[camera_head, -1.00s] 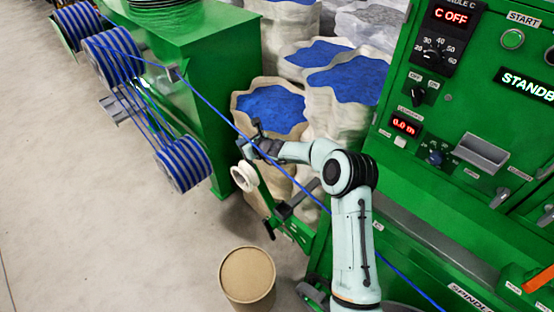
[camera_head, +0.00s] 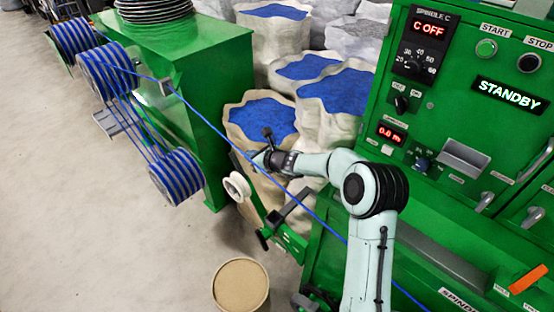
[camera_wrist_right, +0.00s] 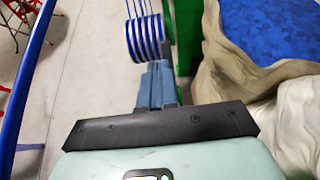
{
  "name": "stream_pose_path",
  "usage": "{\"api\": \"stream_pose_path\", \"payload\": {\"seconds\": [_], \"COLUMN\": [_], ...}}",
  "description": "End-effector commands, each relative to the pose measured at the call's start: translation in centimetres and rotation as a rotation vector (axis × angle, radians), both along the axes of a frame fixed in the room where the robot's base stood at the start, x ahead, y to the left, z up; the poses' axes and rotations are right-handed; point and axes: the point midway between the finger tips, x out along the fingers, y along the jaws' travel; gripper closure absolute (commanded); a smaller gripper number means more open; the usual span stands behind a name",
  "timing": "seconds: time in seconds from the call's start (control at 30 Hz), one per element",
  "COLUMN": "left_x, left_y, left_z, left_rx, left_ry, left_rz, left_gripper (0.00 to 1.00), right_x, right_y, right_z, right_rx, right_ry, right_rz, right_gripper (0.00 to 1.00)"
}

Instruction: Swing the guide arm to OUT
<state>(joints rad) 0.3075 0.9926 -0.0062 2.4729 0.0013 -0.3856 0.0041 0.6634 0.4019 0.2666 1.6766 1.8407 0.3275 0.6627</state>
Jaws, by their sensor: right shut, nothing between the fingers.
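The guide arm (camera_head: 290,240) is a green bar low on the machine's left side, with a white pulley wheel (camera_head: 237,187) at its outer end. A dark lever (camera_head: 283,213) stands near it. My right gripper (camera_head: 257,160) is above and just right of the wheel, beside the blue cable (camera_head: 210,122); I cannot tell whether it touches the arm or cable. In the right wrist view its fingers (camera_wrist_right: 158,86) are shut with nothing between them. The guide arm is not clearly visible there. My left gripper is out of view.
The green control panel (camera_head: 450,110) reads STANDBY. Sacks of blue granules (camera_head: 262,118) stand behind my right gripper. Blue-wound spools (camera_head: 178,176) hang at left. A brown drum (camera_head: 241,285) stands on the floor in front. Floor at left is clear.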

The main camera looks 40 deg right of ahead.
Motion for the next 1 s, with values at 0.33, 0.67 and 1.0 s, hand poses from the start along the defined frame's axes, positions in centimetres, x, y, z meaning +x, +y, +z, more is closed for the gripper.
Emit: {"api": "stream_pose_path", "payload": {"seconds": [0.33,0.67,1.0], "left_x": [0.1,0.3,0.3], "left_y": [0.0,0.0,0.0], "left_z": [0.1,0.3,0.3], "left_rx": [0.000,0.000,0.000], "left_ry": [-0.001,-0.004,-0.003], "left_rz": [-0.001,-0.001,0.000], "left_gripper": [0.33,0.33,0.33], "right_x": [-7.2,-10.7,-11.0], "right_y": [-0.8,-1.1,-1.1], "right_z": [4.9,7.1,7.2], "right_rx": [-0.005,-0.001,0.000], "right_ry": [-0.002,-0.003,-0.002], "right_rz": [-0.003,0.000,-0.001], "right_gripper": [1.00,1.00,1.00]}}
